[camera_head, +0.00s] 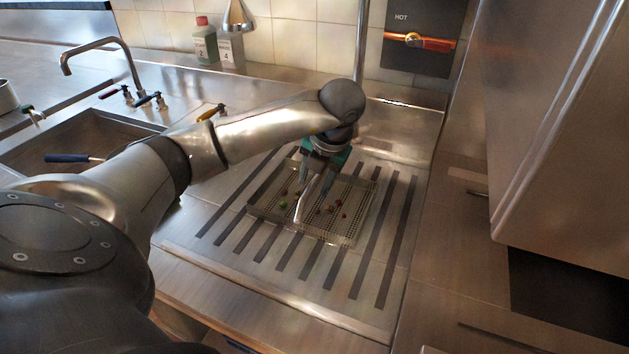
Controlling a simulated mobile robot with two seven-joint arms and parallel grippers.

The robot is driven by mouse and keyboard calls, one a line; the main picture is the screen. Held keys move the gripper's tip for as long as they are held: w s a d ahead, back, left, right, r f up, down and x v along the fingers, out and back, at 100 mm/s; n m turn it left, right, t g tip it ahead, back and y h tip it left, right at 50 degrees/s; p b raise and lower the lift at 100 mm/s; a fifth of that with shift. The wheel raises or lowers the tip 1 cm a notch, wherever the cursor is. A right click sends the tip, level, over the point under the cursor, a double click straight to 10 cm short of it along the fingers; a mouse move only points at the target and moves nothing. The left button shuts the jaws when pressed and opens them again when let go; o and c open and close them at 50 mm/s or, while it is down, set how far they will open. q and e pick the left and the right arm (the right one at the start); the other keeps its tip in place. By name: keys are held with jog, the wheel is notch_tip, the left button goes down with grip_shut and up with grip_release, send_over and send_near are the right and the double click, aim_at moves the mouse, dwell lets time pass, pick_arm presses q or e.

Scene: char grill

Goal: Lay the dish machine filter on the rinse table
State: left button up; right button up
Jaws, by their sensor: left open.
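The dish machine filter (343,226), a shallow rectangular perforated metal tray with small red and green bits in it, lies on the slotted drainboard of the steel rinse table (228,262). A pale upright handle stands up from the middle of the filter. My left gripper (314,192) is open above the filter, its fingers pointing down around or beside the handle; I cannot tell whether they touch it. Part of the filter's far side is hidden by the gripper. My right gripper is not in view.
A sink (93,134) with a tap (104,46) and a blue-handled tool (75,158) is at the left. A green bottle (205,42) stands by the tiled wall. A large steel housing (555,120) stands at the right. The drainboard around the filter is clear.

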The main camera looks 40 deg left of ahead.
pick_arm(q)
jog(key=p+v, duration=0.3)
jog(key=v, duration=0.8)
jog(key=shift+d+r+p, duration=0.15)
jog(key=shift+r+p, duration=0.1)
jog(key=shift+p, duration=0.05)
jog(key=shift+f, duration=0.1)
